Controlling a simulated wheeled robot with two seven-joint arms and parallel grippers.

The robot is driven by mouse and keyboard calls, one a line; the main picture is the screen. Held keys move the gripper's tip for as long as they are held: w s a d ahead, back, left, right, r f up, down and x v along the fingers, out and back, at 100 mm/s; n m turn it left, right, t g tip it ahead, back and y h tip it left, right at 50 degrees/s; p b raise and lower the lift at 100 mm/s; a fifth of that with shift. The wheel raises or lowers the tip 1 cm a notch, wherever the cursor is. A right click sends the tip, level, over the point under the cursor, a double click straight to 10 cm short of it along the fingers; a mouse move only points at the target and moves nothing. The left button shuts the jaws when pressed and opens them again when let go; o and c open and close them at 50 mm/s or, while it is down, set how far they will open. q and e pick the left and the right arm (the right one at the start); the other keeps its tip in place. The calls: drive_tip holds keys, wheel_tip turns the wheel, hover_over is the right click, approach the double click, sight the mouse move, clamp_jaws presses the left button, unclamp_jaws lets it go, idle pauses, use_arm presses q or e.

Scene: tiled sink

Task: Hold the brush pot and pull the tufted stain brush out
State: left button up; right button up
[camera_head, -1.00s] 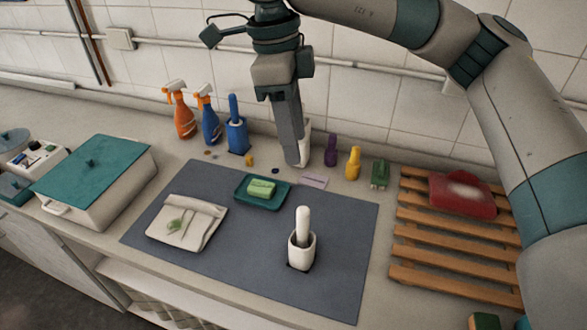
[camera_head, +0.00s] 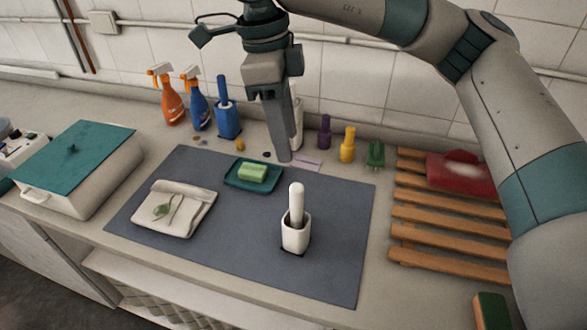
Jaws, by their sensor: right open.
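A small white pot (camera_head: 295,238) stands upright on the grey mat, with a thick white handle (camera_head: 296,200) rising out of it. The handle's lower end is hidden inside the pot. A blue pot (camera_head: 228,125) with a blue handle (camera_head: 222,91) stands at the back by the wall. A further white holder (camera_head: 298,128) is partly hidden behind my gripper. My right gripper (camera_head: 284,158) points down, open and empty, over the mat's back edge, behind the white pot and apart from it. My left gripper is not in view.
The grey mat (camera_head: 250,260) also bears a folded cloth (camera_head: 190,218) and a green soap (camera_head: 252,172) in a teal dish. Spray bottles (camera_head: 197,108) and small bottles (camera_head: 347,146) line the back. A slatted wooden rack (camera_head: 440,215) stands right, a lidded box (camera_head: 95,185) left.

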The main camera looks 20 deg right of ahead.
sight(300, 202)
drive_tip(key=f+p, duration=0.1)
drive_tip(key=f, duration=0.4)
drive_tip(key=d+f+p, duration=0.1)
drive_tip(key=f+p, duration=0.1)
drive_tip(key=f, duration=0.4)
drive_tip(key=s+d+f+p, duration=0.1)
drive_tip(key=f+p, duration=0.1)
drive_tip(key=f, duration=0.4)
drive_tip(key=shift+d, duration=0.2)
